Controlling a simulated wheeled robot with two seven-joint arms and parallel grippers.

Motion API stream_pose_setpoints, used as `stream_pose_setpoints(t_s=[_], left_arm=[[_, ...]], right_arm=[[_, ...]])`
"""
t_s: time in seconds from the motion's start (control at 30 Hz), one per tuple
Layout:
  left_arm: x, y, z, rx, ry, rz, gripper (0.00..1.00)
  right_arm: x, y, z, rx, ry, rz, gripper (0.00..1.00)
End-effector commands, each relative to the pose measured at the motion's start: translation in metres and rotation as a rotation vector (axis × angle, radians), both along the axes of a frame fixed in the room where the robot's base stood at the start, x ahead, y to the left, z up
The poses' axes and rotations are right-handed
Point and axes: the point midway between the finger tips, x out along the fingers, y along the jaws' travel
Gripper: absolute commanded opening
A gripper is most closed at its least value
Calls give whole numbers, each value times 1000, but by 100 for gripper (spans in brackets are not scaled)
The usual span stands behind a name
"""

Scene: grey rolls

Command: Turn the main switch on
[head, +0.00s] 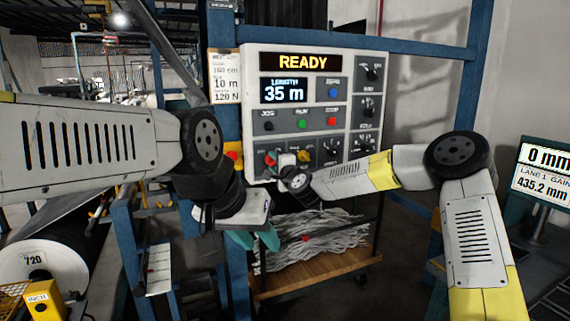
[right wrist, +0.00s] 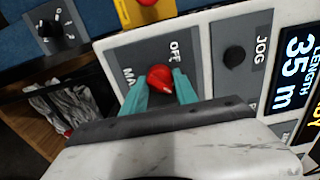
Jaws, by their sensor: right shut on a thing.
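The main switch is a red knob (right wrist: 160,78) on a dark plate, with "OFF" and part of a word starting "MA" beside it in the right wrist view. In the head view the red knob (head: 270,160) shows at the lower left of the control panel. My right gripper (right wrist: 160,88) has its teal fingers on both sides of the knob and is shut on it. In the head view my right wrist partly covers that area. My left gripper (head: 255,240) hangs below the panel, its teal fingertips apart and empty, away from the switch.
The white control panel (head: 345,60) shows READY and 35 m and carries JOG, RUN and STOP buttons and dark knobs. A red button on yellow (head: 233,158) is left of it. A wooden cart (head: 310,280) with grey strands stands below. Blue frame posts (head: 225,130) flank the panel.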

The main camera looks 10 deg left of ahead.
Motion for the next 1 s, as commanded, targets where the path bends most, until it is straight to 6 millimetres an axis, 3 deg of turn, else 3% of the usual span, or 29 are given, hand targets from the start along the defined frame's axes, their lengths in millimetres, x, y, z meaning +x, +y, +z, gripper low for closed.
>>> stream_pose_setpoints(t_s=[0.23,0.27,0.37,0.73,1.0], left_arm=[[0,0,0,0,0,0,36],[0,0,0,0,0,0,36],[0,0,0,0,0,0,36],[0,0,0,0,0,0,36],[0,0,0,0,0,0,36]], right_arm=[[1,-1,-1,1,3,-3,0],[1,-1,-1,1,3,-3,39],[1,-1,-1,0,1,-2,56],[-3,-3,0,-1,0,0,56],[-37,-27,0,-3,-1,-1,56]])
